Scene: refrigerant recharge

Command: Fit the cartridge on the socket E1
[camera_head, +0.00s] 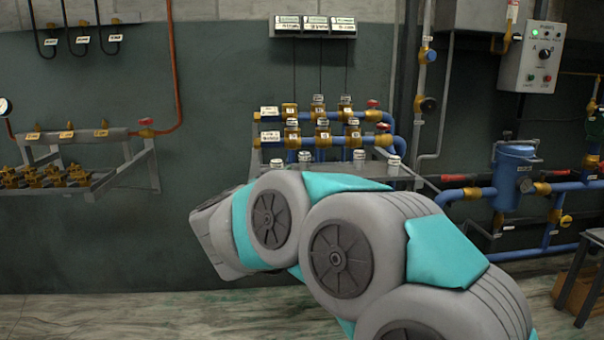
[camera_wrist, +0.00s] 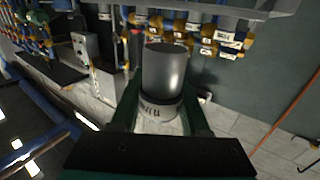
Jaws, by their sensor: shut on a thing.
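In the wrist view my gripper (camera_wrist: 161,103) is shut on a grey cylindrical cartridge (camera_wrist: 165,75). The cartridge has a pale band with dark print at its near end, and a finger lies on each side of it. In the head view the gripper and cartridge are hidden behind my arm. Two rows of brass sockets (camera_head: 322,135) sit on blue pipes at the wall. They show again beyond the cartridge in the wrist view (camera_wrist: 208,42), apart from it as far as I can see. The socket labels are too small to read, so I cannot tell which is E1.
Several small white-capped pieces (camera_head: 359,156) stand by the shelf below the sockets. A pipe rack with brass fittings (camera_head: 75,135) is at the left. A control box (camera_head: 532,57) and a blue tank (camera_head: 513,172) are at the right. The floor at left is clear.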

